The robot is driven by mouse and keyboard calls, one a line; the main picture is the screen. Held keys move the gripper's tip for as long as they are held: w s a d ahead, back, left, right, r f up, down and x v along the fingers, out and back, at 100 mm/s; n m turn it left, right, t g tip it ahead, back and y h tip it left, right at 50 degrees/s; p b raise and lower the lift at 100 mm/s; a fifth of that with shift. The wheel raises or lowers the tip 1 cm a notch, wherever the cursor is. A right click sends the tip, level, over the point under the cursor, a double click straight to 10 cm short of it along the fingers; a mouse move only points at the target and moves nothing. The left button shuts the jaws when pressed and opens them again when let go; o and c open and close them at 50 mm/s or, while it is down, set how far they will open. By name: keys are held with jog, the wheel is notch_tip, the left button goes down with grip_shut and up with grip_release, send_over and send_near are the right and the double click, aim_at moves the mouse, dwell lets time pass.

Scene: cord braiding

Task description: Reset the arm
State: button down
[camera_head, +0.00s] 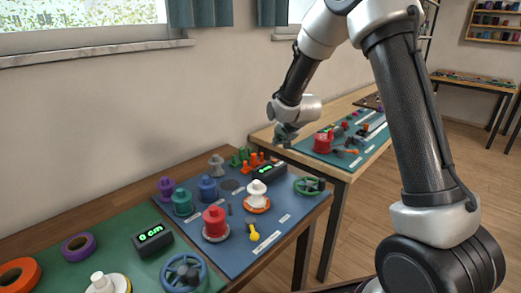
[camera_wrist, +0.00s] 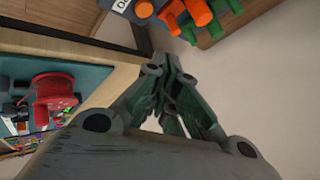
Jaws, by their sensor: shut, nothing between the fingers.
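My gripper (camera_head: 286,137) hangs from my raised arm in the head view, above the gap between the blue-mat table and the farther table. It is shut and empty. In the wrist view my gripper's fingers (camera_wrist: 172,88) meet at their tips, with the wall and a table edge behind them. No cord or tool is in the fingers. The gripper is apart from everything on the tables.
A blue mat (camera_head: 238,260) holds several coloured spools, a red spool (camera_head: 215,223) and a small display (camera_head: 269,172). A green mat (camera_head: 130,222) lies in front left. The far table (camera_head: 342,173) carries a red spool (camera_head: 323,143) and tools. A wall stands behind.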

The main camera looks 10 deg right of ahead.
jog(key=s+f+n+g, duration=0.1)
jog(key=s, duration=0.2)
jog(key=s+d+f+n+g, duration=0.1)
jog(key=s+f, duration=0.1)
jog(key=s, duration=0.1)
jog(key=s+f+n+g, duration=0.1)
jog(key=s+g, duration=0.1)
jog(key=shift+s+d+f+h, duration=0.3)
jog(key=shift+s+f, duration=0.1)
jog(key=s+d+r+n, duration=0.1)
jog(key=s+d+r, duration=0.3)
jog(key=s+r, duration=0.3)
jog(key=s+d+r+n, duration=0.1)
jog(key=s+d+r, duration=0.3)
jog(key=s, duration=1.2)
jog(key=s+d+r+n+h, duration=0.1)
jog(key=s+d+r, duration=0.3)
jog(key=s+r, duration=0.6)
jog(key=shift+s+r+g, duration=0.2)
jog(key=shift+s+g, duration=0.1)
jog(key=shift+s, duration=0.7)
